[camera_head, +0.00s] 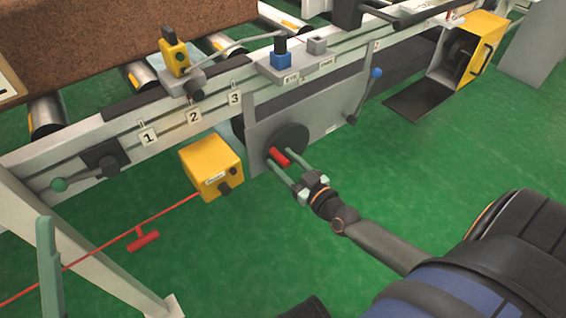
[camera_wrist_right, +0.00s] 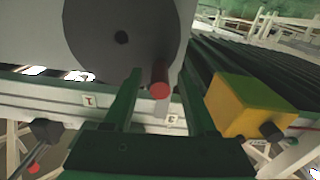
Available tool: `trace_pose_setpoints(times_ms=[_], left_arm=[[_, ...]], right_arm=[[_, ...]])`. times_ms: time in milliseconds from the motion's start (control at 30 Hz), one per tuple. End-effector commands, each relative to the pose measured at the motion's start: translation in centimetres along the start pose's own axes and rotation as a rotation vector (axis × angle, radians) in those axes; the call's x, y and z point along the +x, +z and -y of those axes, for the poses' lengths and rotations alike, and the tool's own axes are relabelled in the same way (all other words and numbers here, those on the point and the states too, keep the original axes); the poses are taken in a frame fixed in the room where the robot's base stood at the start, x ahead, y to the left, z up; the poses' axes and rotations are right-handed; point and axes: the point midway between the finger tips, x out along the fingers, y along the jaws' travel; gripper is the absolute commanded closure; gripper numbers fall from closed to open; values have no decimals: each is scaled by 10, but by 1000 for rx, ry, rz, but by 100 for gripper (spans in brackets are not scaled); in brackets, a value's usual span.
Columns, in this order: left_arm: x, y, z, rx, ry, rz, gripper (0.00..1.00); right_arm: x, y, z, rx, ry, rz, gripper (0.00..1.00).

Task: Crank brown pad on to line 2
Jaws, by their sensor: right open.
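The brown pad (camera_head: 110,35) lies on the rollers at the upper left in the head view; its left part is cut off. Line label 2 (camera_head: 194,115) sits on the rail between labels 1 (camera_head: 148,138) and 3 (camera_head: 235,98). The crank is a dark disc (camera_head: 294,138) with a red handle (camera_head: 279,156) on the front plate. My right gripper (camera_head: 284,164) is open, with its fingers on either side of the red handle. The wrist view shows the handle (camera_wrist_right: 160,88) between the fingers, contact unclear. No left gripper is identifiable.
A yellow box (camera_head: 212,165) with a red cord and red pull handle (camera_head: 145,241) is left of the crank. A blue-knobbed lever (camera_head: 375,75) stands to its right. A green upright (camera_head: 48,265) is at lower left.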

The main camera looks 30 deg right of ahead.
Motion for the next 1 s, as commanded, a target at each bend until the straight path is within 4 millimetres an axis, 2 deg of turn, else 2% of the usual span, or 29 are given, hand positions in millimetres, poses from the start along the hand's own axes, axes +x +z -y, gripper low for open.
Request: trace_pose_setpoints(times_ms=[367,833,867,1000], left_arm=[[-1,1,-1,1,1,2,29],[-1,1,0,-2,-3,2,29],[-1,1,0,-2,-4,2,29],[-1,1,0,-3,-5,2,29]], right_arm=[[5,0,0,2,0,0,44],[4,0,0,2,0,0,97],[4,0,0,2,0,0,100],[4,0,0,2,0,0,100]])
